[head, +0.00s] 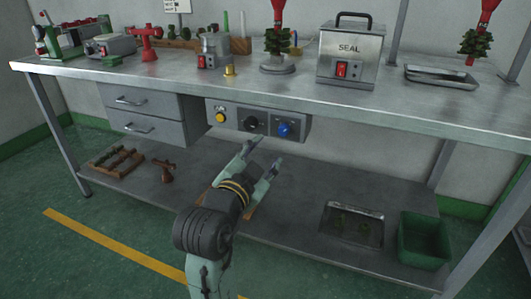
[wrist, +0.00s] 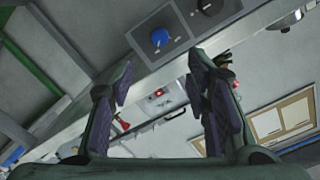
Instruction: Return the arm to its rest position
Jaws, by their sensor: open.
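My gripper (head: 263,158) is in front of the workbench, below the control panel under the table top. Its two fingers are spread apart with nothing between them. In the wrist view my gripper (wrist: 160,95) also shows open and empty, with the bench edge and panel beyond it. My arm reaches up from the bottom of the head view, with the wrist bent toward the bench. The control panel (head: 232,112) has a yellow button (head: 221,117), a black knob (head: 253,121) and a blue knob (head: 284,130). The fingertips appear close to the panel; contact cannot be told.
The bench top (head: 330,100) holds a SEAL box (head: 346,58), a metal tray (head: 441,77) and wax trees on stands. The lower shelf (head: 290,218) holds a shallow tray (head: 352,226), a green bin (head: 424,240) and a wooden rack (head: 117,160). Open floor lies left.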

